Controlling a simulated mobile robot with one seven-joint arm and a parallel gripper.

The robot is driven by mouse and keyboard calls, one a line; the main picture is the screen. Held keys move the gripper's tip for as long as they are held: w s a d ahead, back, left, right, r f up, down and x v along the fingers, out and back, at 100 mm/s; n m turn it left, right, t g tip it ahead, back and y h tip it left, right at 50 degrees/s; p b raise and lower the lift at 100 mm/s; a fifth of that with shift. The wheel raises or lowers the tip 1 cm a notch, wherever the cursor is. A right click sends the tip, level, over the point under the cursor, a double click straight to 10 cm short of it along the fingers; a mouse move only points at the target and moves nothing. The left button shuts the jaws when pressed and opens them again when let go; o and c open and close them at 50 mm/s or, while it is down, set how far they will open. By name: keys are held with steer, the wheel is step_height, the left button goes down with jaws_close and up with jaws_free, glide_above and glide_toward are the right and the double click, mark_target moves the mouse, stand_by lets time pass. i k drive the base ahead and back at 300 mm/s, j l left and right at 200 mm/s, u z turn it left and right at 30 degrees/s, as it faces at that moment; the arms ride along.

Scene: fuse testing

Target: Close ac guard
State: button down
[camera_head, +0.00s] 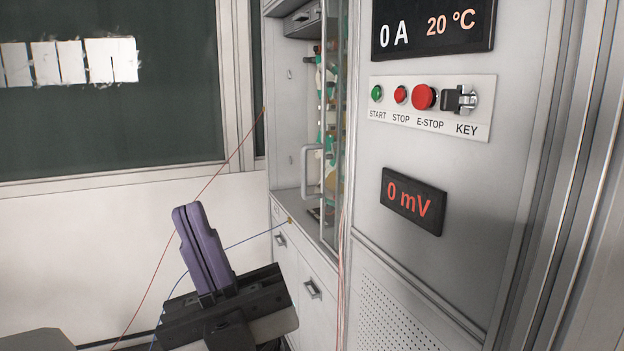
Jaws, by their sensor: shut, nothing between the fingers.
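The guard looks like a clear panel in a narrow metal frame (329,70), with a light D-shaped handle (312,171), on the cabinet left of the control panel. I see it nearly edge-on, so I cannot tell how far open it stands. Green and metal parts show behind it. My gripper (187,213), with purple fingers, is at the lower left. Its fingers are together and empty, pointing up. It is apart from the handle, to its left and lower in the picture.
The control panel (432,108) has a START, STOP and E-STOP button and a key. Displays read 0 A, 20 °C and 0 mV (413,202). A thin red wire (213,177) and blue wire (240,242) run near my gripper. Cabinet drawers (306,295) sit below the guard.

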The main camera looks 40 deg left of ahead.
mark_target(322, 146)
steer(key=i+j, duration=0.2)
steer(key=j, duration=0.15)
steer(key=i+j, duration=0.15)
steer(key=j, duration=0.25)
steer(key=i+j, duration=0.2)
steer(key=j, duration=0.15)
steer(key=i+j+z, duration=0.1)
steer(key=j, duration=0.25)
steer(key=i, duration=0.05)
